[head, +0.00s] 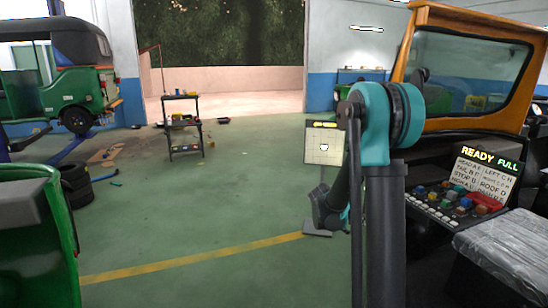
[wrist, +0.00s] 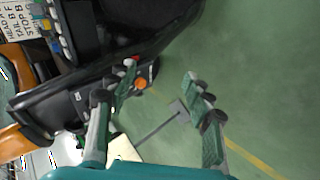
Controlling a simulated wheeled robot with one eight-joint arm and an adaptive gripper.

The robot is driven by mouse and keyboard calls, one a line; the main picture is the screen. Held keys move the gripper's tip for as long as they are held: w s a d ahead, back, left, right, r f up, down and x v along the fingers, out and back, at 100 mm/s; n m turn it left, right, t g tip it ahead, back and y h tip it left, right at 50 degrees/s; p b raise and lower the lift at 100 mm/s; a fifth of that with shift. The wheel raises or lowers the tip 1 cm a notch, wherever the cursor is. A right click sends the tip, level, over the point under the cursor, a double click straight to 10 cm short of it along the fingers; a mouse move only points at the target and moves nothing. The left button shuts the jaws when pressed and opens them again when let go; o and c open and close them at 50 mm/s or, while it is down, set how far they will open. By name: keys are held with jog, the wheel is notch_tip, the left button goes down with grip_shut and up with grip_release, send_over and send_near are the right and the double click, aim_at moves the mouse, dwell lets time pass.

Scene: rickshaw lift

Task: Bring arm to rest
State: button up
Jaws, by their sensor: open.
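My arm stands folded at the centre right of the head view, with a teal joint at the top and dark links hanging down. My gripper (wrist: 160,76) shows in the wrist view with its two green and grey fingers spread apart. Nothing is held between them; green floor shows through the gap. The left finger overlaps the dark panel edge with an orange round button (wrist: 140,84) in the picture; I cannot tell whether they touch. In the head view the fingers cannot be made out.
A rickshaw cab with an orange frame (head: 470,118) and a button console (head: 455,203) reading "READY FULL" stand close on the right. A panel on a stand (head: 323,157) is just beyond my arm. A green rickshaw (head: 75,85), tyres (head: 76,184) and a trolley (head: 184,122) are left. The middle floor is clear.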

jog(key=s+a+f+m+y, duration=0.1)
jog(key=s+a+y, duration=0.3)
jog(key=s, duration=1)
jog(key=s+a+f+m+y, duration=0.1)
jog(key=s+a+y, duration=0.3)
jog(key=s+a, duration=0.4)
jog(key=s, duration=0.6)
jog(key=shift+s, duration=0.35)
jog(key=shift+c, duration=0.2)
dwell(0.6)
